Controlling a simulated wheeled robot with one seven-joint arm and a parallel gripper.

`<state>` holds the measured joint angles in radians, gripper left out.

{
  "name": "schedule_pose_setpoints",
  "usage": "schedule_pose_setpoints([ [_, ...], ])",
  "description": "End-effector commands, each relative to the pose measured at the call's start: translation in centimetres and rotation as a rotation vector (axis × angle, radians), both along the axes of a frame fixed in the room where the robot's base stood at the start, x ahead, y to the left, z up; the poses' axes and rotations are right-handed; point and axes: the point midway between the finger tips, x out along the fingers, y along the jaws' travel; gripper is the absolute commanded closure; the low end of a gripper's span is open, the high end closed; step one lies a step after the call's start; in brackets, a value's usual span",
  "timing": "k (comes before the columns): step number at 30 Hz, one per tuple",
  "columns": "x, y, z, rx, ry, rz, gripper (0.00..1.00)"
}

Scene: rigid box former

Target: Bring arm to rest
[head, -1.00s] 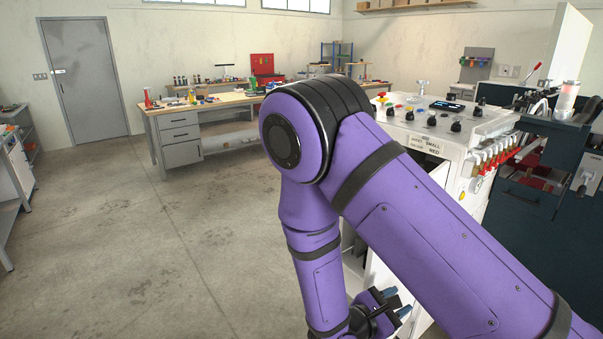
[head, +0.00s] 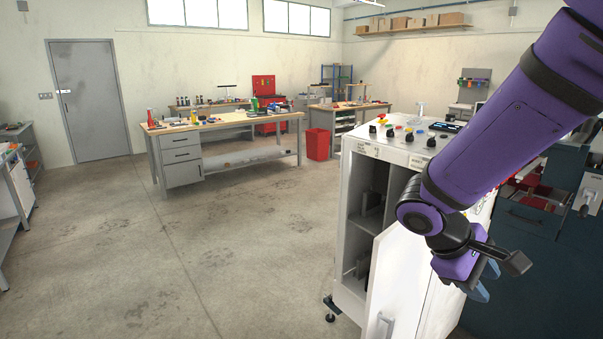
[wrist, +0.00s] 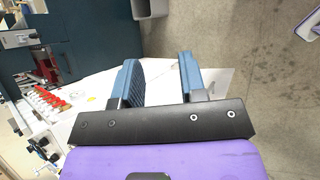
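My purple arm reaches in from the upper right in the head view. My gripper (head: 480,285) hangs at its lower end, in front of the white machine cabinet (head: 350,292). In the wrist view my gripper (wrist: 162,80) shows two blue fingers standing apart with nothing between them. The cabinet's white side and the floor lie beyond the fingers. Part of the cabinet's front is hidden behind my arm in the head view.
The cabinet's door (head: 395,285) stands open at the front. A dark blue unit (head: 535,245) is at the right. A workbench (head: 225,122) and a red bin (head: 317,144) stand further back. The floor (head: 190,250) at left is clear.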

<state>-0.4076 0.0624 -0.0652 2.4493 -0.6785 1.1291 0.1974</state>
Motion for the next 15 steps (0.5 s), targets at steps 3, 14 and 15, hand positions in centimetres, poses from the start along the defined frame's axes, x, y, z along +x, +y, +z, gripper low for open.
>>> schedule_pose_setpoints([
  [3, -1.3, -0.6, 2.1, 0.108, -0.079, -0.082, 0.62],
  [14, -5.3, -1.1, 7.6, 0.415, -0.333, -0.275, 0.62],
  [15, -5.8, -1.1, 8.2, 0.447, -0.363, -0.293, 0.62],
])
